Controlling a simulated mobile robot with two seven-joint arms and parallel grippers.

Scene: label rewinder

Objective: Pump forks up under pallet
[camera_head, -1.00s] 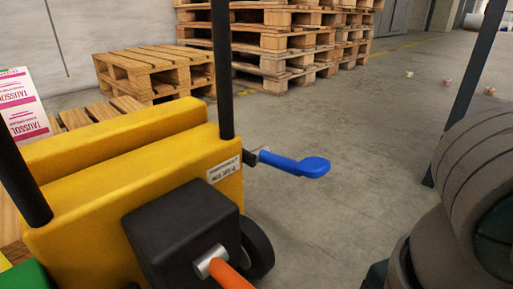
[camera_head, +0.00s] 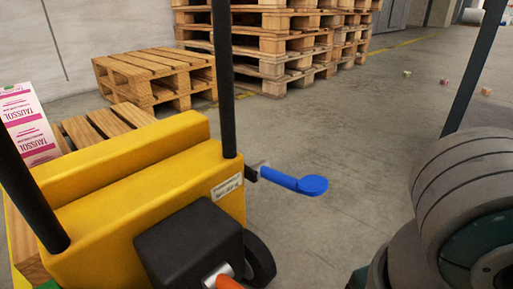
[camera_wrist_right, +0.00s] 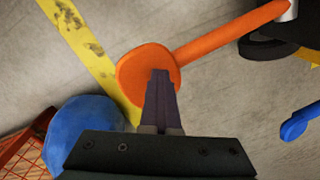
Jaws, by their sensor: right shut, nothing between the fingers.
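The yellow pallet truck (camera_head: 140,180) fills the lower left of the head view, with a black block (camera_head: 190,245) on its near side. An orange pedal lever (camera_head: 228,283) leaves that block through a silver collar. In the right wrist view the lever ends in a round orange pad (camera_wrist_right: 133,72). My right gripper (camera_wrist_right: 160,75) is shut and empty, its tips overlapping the pad; I cannot tell if they touch. A blue lever (camera_head: 295,182) sticks out of the truck's right side. A wooden pallet (camera_head: 105,122) shows behind the truck; the forks are hidden. My left gripper is not in view.
A low wooden pallet (camera_head: 155,75) and a tall pallet stack (camera_head: 275,45) stand behind. A pink-and-white box (camera_head: 28,122) is at the left. A blue round object (camera_wrist_right: 90,125) and a red crate (camera_wrist_right: 25,150) lie near my right gripper.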

